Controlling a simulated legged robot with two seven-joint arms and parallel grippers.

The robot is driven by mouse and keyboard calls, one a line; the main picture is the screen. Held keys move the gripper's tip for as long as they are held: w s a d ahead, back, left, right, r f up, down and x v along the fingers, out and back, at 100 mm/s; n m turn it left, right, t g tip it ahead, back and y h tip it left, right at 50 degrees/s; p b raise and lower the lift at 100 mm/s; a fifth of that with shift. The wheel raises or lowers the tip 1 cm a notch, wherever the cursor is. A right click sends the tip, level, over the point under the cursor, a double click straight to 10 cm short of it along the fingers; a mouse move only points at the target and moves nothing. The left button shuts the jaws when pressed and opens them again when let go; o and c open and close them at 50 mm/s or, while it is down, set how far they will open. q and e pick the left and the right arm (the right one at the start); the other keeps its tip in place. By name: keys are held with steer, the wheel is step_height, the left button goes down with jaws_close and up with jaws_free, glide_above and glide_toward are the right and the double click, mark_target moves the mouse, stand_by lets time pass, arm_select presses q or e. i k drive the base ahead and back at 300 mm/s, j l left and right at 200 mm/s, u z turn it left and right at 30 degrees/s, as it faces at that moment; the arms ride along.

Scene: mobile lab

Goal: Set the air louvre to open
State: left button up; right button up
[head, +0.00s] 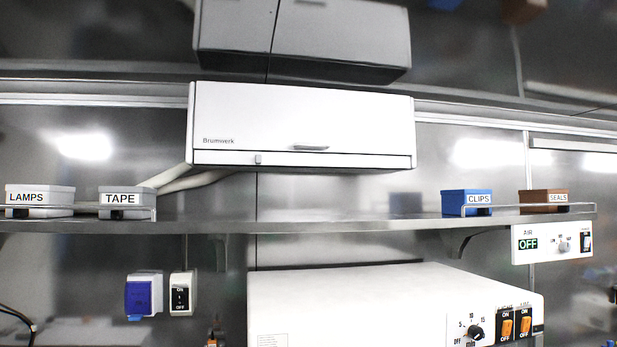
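A white wall unit marked Brumwerk (300,118) hangs high on the metal wall. A long narrow flap (340,161) runs along its lower front, with a small grey tab (257,159) left of its middle. The flap looks flush with the front, and I cannot tell for certain how it is set. A grey handle (311,148) sits just above the flap. A panel marked AIR (552,243) at the right has a green OFF sign (528,244), a knob (564,245) and a rocker switch (586,242). Neither of my grippers shows in this view.
A metal shelf (330,224) runs below the unit, holding LAMPS (40,195), TAPE (127,195), CLIPS (467,199) and SEALS (543,196) boxes. Below are a white appliance (350,295) with a dial and orange switches, a blue socket cover (143,295) and an ON/OFF switch (181,293).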

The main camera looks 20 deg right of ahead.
mark_target(201, 157)
steer(key=i+j+z, duration=0.1)
steer(key=i+j, duration=0.9)
